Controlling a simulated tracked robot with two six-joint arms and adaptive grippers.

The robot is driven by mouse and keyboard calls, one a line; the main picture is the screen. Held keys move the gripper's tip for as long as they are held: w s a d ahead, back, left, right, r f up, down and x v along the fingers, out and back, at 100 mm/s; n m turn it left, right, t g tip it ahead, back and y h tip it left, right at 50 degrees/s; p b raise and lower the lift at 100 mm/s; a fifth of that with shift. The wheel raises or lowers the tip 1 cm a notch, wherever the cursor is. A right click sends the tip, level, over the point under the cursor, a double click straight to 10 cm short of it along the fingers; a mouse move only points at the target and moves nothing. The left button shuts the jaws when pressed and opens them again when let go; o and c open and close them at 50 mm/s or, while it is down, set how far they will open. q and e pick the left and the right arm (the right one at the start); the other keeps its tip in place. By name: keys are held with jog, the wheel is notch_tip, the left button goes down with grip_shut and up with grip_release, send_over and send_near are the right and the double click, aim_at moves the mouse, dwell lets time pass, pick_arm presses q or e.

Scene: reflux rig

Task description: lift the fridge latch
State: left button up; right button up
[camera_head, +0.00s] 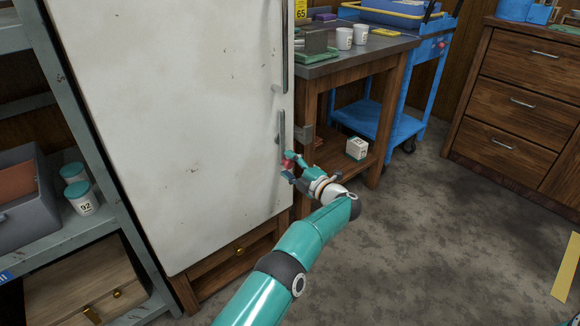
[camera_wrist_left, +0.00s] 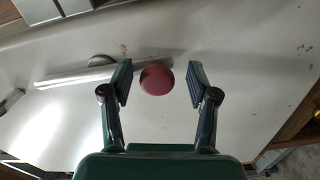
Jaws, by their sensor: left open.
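The fridge (camera_head: 180,130) is a tall white cabinet with scuffed paint, left of centre in the head view. Two upright metal handles run along its right edge, an upper one (camera_head: 284,45) and a lower one (camera_head: 281,135). A round red knob (camera_wrist_left: 156,78), probably part of the latch, also shows small in the head view (camera_head: 288,161) below the lower handle. My left gripper (camera_wrist_left: 159,84) is open at the fridge's right edge. In the wrist view the knob appears between its spread fingers; I cannot tell whether they touch it.
A wooden bench (camera_head: 350,63) with white cups stands right of the fridge, close to my left arm. A white box (camera_head: 356,149) sits on its lower shelf. A blue cart (camera_head: 402,125) and wooden drawers (camera_head: 520,103) stand farther right.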

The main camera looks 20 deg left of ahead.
pick_arm(q)
jog(key=shift+d, duration=0.1)
jog(key=v, duration=1.2)
jog(key=shift+f, duration=0.1)
dwell(0.6)
